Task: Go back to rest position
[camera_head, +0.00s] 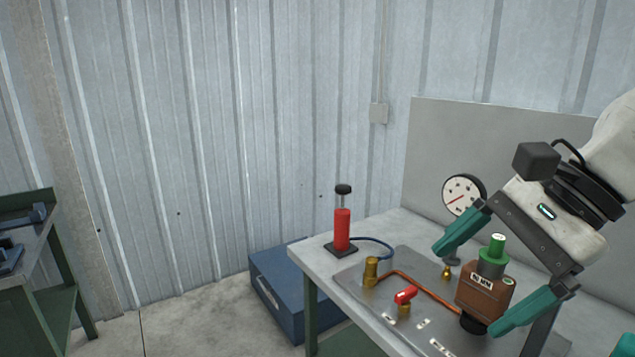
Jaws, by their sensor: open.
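My gripper (480,280) reaches in from the right over the workbench. Its two teal fingers are spread wide apart. A brown block-shaped device with a green knob (486,287) stands between and behind the fingers on the metal plate. I cannot tell whether a finger touches it. A round white gauge (463,194) with a red needle stands behind the left finger, which hides its lower edge.
The workbench (312,258) carries a metal plate with a red-handled valve (404,296), a brass fitting (371,271) and copper pipe. A red cylinder (342,229) stands at its back left. A blue box (275,290) lies on the floor. Another bench (50,270) is far left.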

